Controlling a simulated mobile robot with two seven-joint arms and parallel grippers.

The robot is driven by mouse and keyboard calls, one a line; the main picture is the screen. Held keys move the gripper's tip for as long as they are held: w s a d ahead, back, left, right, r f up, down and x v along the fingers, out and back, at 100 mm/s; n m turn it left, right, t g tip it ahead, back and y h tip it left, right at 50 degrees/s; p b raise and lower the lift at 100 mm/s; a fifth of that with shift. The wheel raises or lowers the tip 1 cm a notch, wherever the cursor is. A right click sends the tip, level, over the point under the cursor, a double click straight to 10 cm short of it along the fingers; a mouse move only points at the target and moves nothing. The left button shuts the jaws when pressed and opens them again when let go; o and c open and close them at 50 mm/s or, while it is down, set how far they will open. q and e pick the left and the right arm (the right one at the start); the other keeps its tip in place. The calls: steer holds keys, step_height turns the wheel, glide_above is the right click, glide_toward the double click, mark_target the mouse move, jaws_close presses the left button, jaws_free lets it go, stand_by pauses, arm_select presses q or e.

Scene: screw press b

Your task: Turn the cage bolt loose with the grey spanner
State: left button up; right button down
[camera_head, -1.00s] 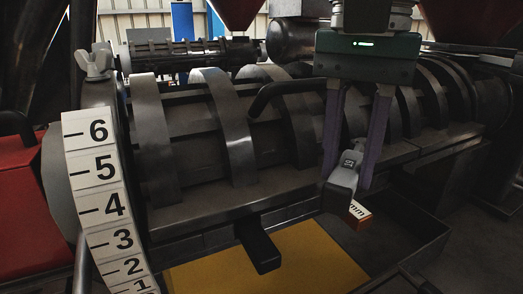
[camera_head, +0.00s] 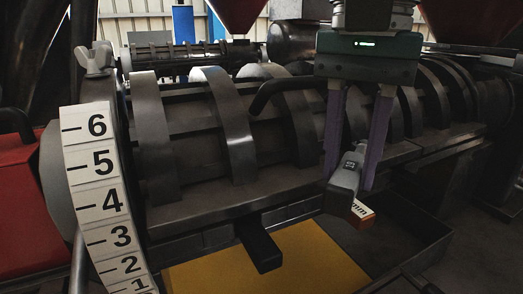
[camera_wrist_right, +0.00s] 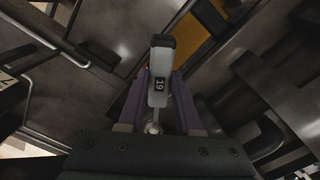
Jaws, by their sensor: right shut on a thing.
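The grey spanner (camera_head: 346,186) hangs at the front right of the dark ribbed cage (camera_head: 290,135) in the head view. A small dark label with pale marks is on its head; the label reads 19 in the right wrist view (camera_wrist_right: 160,62). My right gripper (camera_head: 352,170) points down with its purple fingers shut on the spanner. In the right wrist view the spanner sits between the fingers (camera_wrist_right: 160,100). I cannot make out the cage bolt, nor whether the spanner touches it. My left gripper is in neither view.
An orange-and-white block marked mm (camera_head: 361,211) shows just below the spanner. A dark bar (camera_head: 258,245) juts over a yellow plate (camera_head: 275,265). A dark tray (camera_head: 425,250) is at the right. A numbered strip (camera_head: 105,195) curves at the left, below a wing nut (camera_head: 94,58).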

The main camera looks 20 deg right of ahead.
steer(key=shift+f, duration=0.15)
steer(key=s+d+n+b, duration=0.2)
steer(key=n, duration=0.1)
steer(key=shift+s+d, duration=0.2)
steer(key=shift+d, duration=0.15)
stand_by(0.4)
stand_by(0.3)
step_height(320, 180, up, 6)
steer(key=p, duration=0.3)
steer(key=shift+p, duration=0.35)
stand_by(0.4)
